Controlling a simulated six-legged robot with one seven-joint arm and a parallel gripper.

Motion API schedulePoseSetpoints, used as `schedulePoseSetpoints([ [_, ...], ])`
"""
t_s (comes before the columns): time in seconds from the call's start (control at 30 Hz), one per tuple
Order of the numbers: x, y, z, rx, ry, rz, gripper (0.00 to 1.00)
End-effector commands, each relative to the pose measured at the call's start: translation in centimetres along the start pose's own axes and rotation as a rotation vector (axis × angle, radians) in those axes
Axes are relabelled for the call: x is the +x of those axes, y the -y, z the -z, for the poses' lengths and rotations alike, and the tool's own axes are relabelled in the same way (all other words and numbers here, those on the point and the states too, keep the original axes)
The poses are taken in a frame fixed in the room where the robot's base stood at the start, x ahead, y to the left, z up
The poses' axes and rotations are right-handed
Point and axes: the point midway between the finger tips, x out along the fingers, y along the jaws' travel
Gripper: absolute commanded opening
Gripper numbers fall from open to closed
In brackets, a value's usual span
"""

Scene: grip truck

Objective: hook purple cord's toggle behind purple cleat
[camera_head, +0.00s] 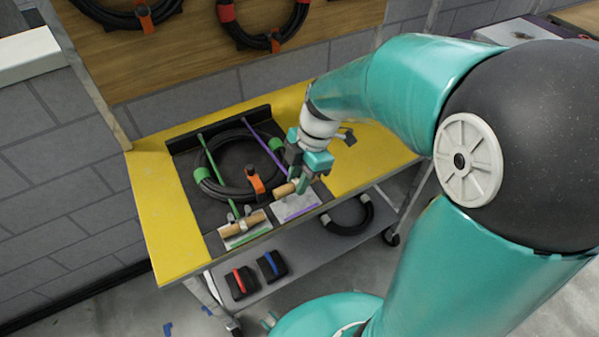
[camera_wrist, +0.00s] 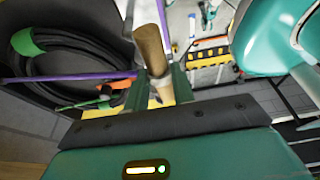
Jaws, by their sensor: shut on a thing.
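My gripper (camera_head: 297,184) is shut on the wooden toggle (camera_head: 283,190) of the purple cord, just above the near edge of the yellow cart. The purple cord (camera_head: 257,136) runs from the dark back rail toward my gripper. The purple cleat's pale plate with a purple stripe (camera_head: 298,207) lies just below the toggle; its prongs are hidden by my gripper. In the wrist view the toggle (camera_wrist: 151,48) stands between the fingers (camera_wrist: 160,82), and the purple cord (camera_wrist: 65,78) comes in from the left. I cannot tell whether the toggle touches the cleat.
A green cord (camera_head: 212,160) crosses a coiled black hose (camera_head: 206,178) to a second wooden toggle (camera_head: 242,225) lying at the green-striped cleat plate (camera_head: 249,238). An orange clip (camera_head: 256,187) stands on the coil's near side. Red and blue items (camera_head: 271,265) sit on the lower shelf.

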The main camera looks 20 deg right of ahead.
Motion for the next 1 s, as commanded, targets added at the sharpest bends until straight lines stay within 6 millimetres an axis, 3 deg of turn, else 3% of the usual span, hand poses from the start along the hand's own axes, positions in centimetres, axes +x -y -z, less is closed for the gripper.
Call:
schedulePoseSetpoints([
  [0.57,0.0,-0.4,-0.5,0.003,-0.001,0.002,0.02],
  [1.0,3.6,-0.4,-1.7,0.005,-0.002,0.002,0.02],
])
